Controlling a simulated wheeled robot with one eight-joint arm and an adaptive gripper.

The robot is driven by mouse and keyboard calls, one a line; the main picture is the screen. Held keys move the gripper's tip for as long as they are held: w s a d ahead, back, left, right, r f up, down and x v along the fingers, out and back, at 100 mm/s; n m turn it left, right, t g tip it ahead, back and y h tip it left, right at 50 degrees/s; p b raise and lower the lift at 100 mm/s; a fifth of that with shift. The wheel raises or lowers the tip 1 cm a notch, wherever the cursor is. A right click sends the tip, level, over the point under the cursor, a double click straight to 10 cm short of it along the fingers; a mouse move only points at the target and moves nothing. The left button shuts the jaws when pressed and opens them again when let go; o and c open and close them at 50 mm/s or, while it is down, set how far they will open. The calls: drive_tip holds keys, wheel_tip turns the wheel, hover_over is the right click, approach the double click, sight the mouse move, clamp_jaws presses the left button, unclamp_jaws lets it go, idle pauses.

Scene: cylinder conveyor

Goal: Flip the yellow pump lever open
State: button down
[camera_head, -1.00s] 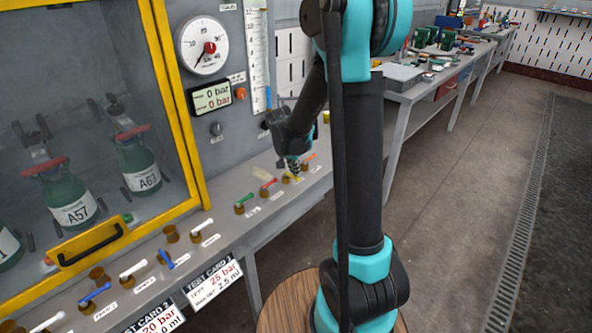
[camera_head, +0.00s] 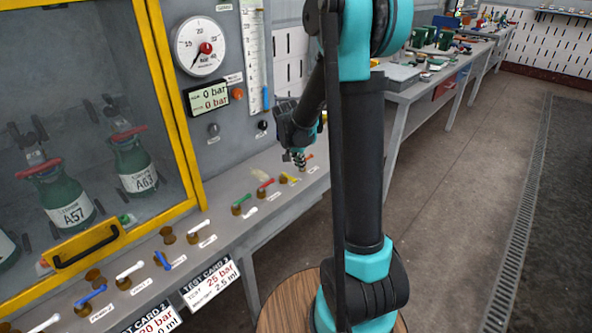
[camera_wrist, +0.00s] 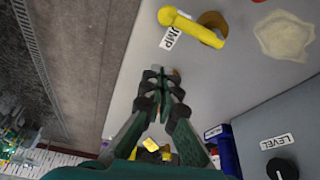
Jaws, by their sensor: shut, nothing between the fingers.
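The yellow pump lever (camera_wrist: 190,27) lies at the top of the wrist view, its round knob end to the left and its other end beside a brown fitting (camera_wrist: 213,20). The lever partly covers the white PUMP label (camera_wrist: 173,39). In the head view the lever is small and hard to make out near its brown base (camera_head: 287,178). My gripper (camera_wrist: 160,76) is shut and empty, its fingertips apart from the lever and below it in the wrist view. In the head view my gripper (camera_head: 299,162) is above the bench ledge, close to the lever.
A red lever (camera_head: 265,182) and a green lever (camera_head: 242,198) stand left of the pump lever. A black LEVEL knob (camera_wrist: 282,168) and a pale patch (camera_wrist: 284,35) show in the wrist view. The yellow-framed cabinet (camera_head: 168,100) is at the left.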

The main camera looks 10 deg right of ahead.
drive_tip(key=v, duration=1)
drive_tip(key=shift+w+a, duration=0.2)
drive_tip(key=shift+a, duration=0.15)
drive_tip(key=s+d+f+n+y, duration=0.1)
drive_tip(key=s+f+n, duration=0.1)
drive_tip(key=s, duration=0.6)
drive_tip(key=s+d+f+n, duration=0.1)
drive_tip(key=s+f+n, duration=0.2)
drive_tip(key=s, duration=0.5)
drive_tip(key=s+d+f+n+t+y, duration=0.1)
drive_tip(key=s+f+n, duration=0.2)
drive_tip(key=s+f, duration=0.2)
drive_tip(key=s, duration=0.3)
drive_tip(key=shift+s+d+y, duration=0.15)
drive_tip(key=shift+s+y, duration=0.05)
drive_tip(key=shift+y, duration=0.1)
